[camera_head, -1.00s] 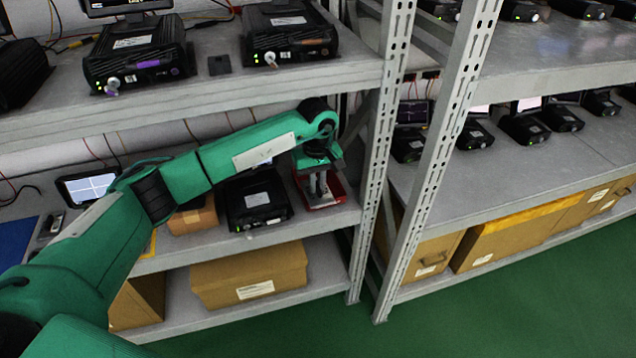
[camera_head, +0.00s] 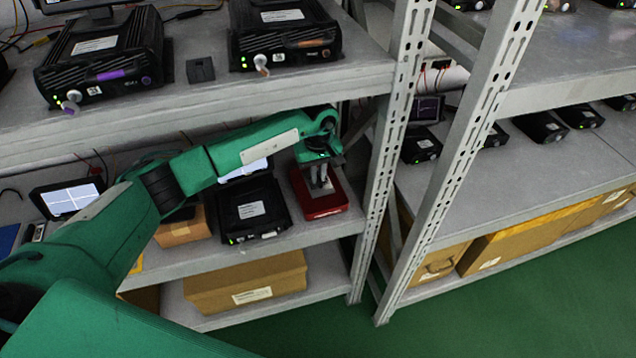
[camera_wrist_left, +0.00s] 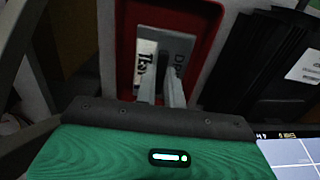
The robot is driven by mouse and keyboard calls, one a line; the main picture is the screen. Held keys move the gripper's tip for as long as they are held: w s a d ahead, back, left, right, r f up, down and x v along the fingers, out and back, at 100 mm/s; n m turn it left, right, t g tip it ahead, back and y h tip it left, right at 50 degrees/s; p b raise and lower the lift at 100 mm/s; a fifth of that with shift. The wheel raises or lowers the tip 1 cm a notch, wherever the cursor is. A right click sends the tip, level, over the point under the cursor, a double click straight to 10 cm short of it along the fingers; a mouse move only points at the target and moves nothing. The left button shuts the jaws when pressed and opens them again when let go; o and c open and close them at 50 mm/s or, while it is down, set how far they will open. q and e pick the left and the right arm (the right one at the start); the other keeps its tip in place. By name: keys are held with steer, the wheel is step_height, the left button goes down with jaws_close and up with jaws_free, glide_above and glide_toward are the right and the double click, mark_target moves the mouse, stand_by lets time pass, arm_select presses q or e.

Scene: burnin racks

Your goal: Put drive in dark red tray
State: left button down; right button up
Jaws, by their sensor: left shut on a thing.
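The dark red tray (camera_head: 325,208) sits on the middle shelf, right of a black device, near the rack's right post. My left gripper (camera_head: 321,184) points down over the tray. In the left wrist view its two fingers (camera_wrist_left: 159,92) are shut on the drive (camera_wrist_left: 172,48), a flat grey-and-white piece with dark lettering. The drive is inside the outline of the tray's red rim (camera_wrist_left: 195,92) in that view. I cannot tell whether it touches the tray floor. In the head view the drive is mostly hidden by the fingers and tray wall. My right gripper is not in view.
The black device (camera_head: 250,210) stands close left of the tray. The upper shelf (camera_head: 215,108) overhangs my arm, and a perforated post (camera_head: 385,150) rises to the right. A cardboard box (camera_head: 245,282) is on the lower shelf. A lit screen (camera_head: 73,199) stands at left.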

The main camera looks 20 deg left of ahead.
mark_target(318, 184)
arm_select(q)
step_height(318, 184, down, 4)
steer(key=shift+r, duration=0.1)
steer(key=shift+f, duration=0.2)
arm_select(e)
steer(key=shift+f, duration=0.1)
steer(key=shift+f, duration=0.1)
arm_select(q)
steer(key=shift+f, duration=0.15)
steer(key=c, duration=1.5)
jaws_free()
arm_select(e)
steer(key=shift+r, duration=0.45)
arm_select(q)
steer(key=shift+r, duration=0.45)
step_height(318, 184, up, 11)
steer(key=shift+r, duration=0.2)
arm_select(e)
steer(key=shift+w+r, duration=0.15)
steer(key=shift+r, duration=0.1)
